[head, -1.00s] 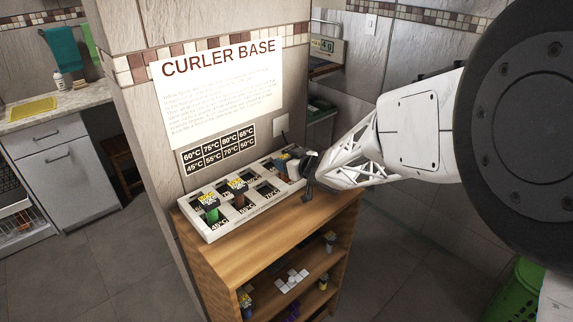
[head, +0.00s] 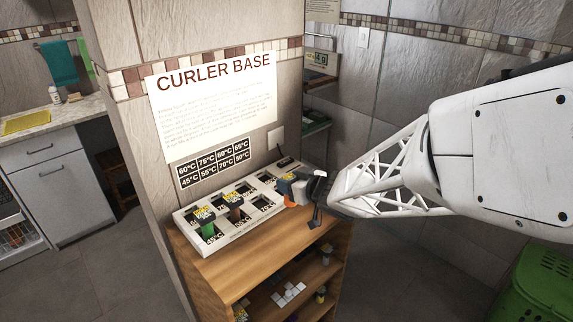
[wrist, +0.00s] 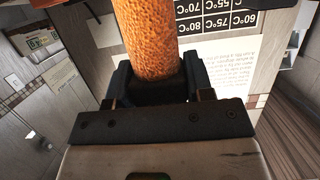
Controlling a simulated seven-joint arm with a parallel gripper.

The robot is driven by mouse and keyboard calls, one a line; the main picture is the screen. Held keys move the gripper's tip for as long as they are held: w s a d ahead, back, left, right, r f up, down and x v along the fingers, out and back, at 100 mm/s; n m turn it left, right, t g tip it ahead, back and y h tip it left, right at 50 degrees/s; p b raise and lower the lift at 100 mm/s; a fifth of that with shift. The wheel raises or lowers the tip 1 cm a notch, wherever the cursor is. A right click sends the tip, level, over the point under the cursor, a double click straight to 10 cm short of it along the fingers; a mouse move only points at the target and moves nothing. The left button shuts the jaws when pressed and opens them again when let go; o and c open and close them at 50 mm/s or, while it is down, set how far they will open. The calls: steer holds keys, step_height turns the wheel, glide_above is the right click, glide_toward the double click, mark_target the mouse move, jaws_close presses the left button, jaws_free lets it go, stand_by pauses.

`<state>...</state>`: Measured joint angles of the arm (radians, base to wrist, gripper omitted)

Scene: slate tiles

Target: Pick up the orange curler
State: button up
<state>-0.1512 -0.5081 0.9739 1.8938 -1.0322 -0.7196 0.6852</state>
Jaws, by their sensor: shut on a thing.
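The orange curler (wrist: 148,38) fills the upper middle of the wrist view, with a rough, speckled orange surface. My gripper (wrist: 156,88) is shut on it, with dark fingers on both sides of its near end. In the head view, a bit of the orange curler (head: 293,205) shows by my gripper (head: 306,190), at the right end of the white curler base (head: 240,236). A grey-blue block sits beside the fingers there. The curler looks raised at the base's front edge; its far end is hidden or out of frame.
A green curler (head: 207,229) and a brown curler (head: 235,213) stand in the base's left part; other square slots look empty. The base rests on a wooden shelf unit (head: 262,258) against the wall. Its lower shelves hold several small items. A green basket (head: 545,280) stands at lower right.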

steer(key=s+d, duration=0.1)
steer(key=s, duration=0.4)
steer(key=shift+s+d+r, duration=0.3)
steer(key=shift+s+d, duration=0.1)
stand_by(0.3)
